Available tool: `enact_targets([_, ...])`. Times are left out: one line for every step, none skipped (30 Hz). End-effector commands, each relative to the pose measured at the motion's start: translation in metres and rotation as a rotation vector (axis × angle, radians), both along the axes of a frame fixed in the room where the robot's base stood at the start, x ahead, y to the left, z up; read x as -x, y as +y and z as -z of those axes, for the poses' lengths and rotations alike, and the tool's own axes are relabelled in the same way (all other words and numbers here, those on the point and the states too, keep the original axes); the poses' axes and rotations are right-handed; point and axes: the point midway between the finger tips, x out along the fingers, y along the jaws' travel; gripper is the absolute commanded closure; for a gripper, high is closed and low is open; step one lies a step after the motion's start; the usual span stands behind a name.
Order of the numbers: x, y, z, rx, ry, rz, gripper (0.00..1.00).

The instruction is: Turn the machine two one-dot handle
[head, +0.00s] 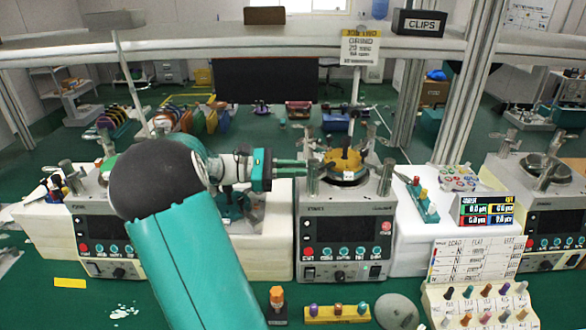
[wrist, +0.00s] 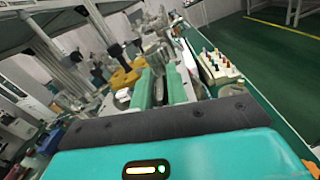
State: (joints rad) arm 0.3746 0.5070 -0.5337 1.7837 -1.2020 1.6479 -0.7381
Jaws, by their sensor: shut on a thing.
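The middle machine (head: 344,226) is a white box with a dark front panel and a row of knobs. I take it as machine two; its label is too small to read. It carries a round plate with an orange-yellow piece (head: 345,159), and metal posts and handles stand around it. My gripper (head: 303,167) reaches in from the left, level, at the machine's left-hand handle (head: 312,148). Its teal fingers also show in the wrist view (wrist: 161,84). They are shut on that handle, whose gripped part is mostly hidden. No dot mark can be made out.
Similar machines stand at left (head: 104,240) and right (head: 556,205). A small rack with coloured pegs (head: 424,200) is close on the middle machine's right. A yellow peg strip (head: 337,314) and a grey disc (head: 396,311) lie in front. A long beam (head: 250,45) crosses above.

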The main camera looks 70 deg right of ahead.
Motion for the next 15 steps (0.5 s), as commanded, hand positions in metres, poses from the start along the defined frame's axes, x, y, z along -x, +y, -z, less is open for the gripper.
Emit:
enact_targets([-0.0008, 0.0000, -0.0002, 0.001, 0.001, 0.004, 1.00])
enact_targets([-0.0006, -0.0001, -0.0003, 0.001, 0.000, 0.007, 1.00])
enact_targets([-0.0004, -0.0002, -0.0003, 0.002, 0.000, 0.010, 1.00])
enact_targets([-0.0002, -0.0003, -0.0004, 0.002, 0.000, 0.013, 1.00])
enact_targets([-0.0001, -0.0003, -0.0004, 0.002, -0.001, 0.015, 1.00])
enact_targets([-0.0001, -0.0003, -0.0004, 0.002, -0.001, 0.018, 1.00])
enact_targets([0.0001, -0.0004, -0.0004, 0.002, -0.001, 0.019, 1.00])
enact_targets([0.0001, -0.0004, -0.0004, 0.002, -0.001, 0.021, 1.00])
enact_targets([0.0002, -0.0005, -0.0005, 0.002, -0.001, 0.022, 1.00])
enact_targets([0.0003, -0.0004, -0.0005, 0.002, -0.001, 0.023, 1.00])
enact_targets([0.0004, -0.0004, -0.0005, 0.002, -0.002, 0.024, 1.00])
enact_targets([0.0004, -0.0004, -0.0005, 0.002, -0.002, 0.024, 1.00])
enact_targets([0.0004, -0.0004, -0.0005, 0.002, -0.002, 0.024, 1.00])
enact_targets([0.0004, -0.0004, -0.0005, 0.001, -0.002, 0.025, 1.00])
enact_targets([0.0003, -0.0005, -0.0005, 0.001, -0.002, 0.025, 1.00])
